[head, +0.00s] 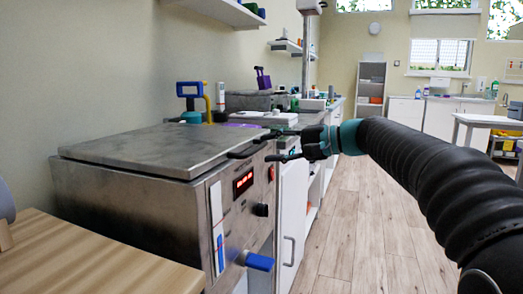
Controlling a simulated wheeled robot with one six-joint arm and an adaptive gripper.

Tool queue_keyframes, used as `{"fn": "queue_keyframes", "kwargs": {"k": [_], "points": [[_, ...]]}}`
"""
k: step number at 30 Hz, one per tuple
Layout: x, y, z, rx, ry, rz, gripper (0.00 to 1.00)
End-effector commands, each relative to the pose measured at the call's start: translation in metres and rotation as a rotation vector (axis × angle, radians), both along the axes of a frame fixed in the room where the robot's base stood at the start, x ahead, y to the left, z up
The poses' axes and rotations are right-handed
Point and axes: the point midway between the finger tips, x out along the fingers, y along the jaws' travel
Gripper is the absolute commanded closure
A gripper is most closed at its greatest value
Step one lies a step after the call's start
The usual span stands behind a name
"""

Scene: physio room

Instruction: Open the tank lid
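The tank (130,203) is a grey metal box at the left with a red display, a black knob and a blue-handled tap on its front. Its flat metal lid (160,145) lies down on top, closed. A dark handle (245,152) sticks out at the lid's front right edge. My gripper (268,148) comes from the right, with its two dark fingers spread one above the other. The fingertips are close to the handle. I cannot tell whether they touch it, and nothing shows gripped between them.
A wooden top (85,262) stands at the near left. A counter with white cabinets (291,215) runs behind the tank. A blue-and-yellow item (193,91) rises behind the lid. The wooden floor (345,235) on the right is clear.

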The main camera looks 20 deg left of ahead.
Motion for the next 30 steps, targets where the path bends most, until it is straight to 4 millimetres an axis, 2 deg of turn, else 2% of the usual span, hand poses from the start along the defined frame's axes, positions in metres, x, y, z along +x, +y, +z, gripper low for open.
{"fn": "queue_keyframes", "kwargs": {"k": [3,7,18,19,23,24,30], "points": [[0.001,0.017,-0.003,0.0,-0.001,0.002,0.61],[0.002,0.028,-0.005,0.0,-0.001,0.001,0.61],[0.002,0.033,-0.006,0.0,-0.001,-0.001,0.61],[0.002,0.033,-0.006,0.0,-0.001,-0.001,0.63],[0.002,0.032,-0.006,0.0,-0.001,-0.001,0.96],[0.002,0.032,-0.006,0.0,-0.001,-0.001,1.0],[0.002,0.032,-0.006,0.0,-0.001,-0.001,1.0]]}}
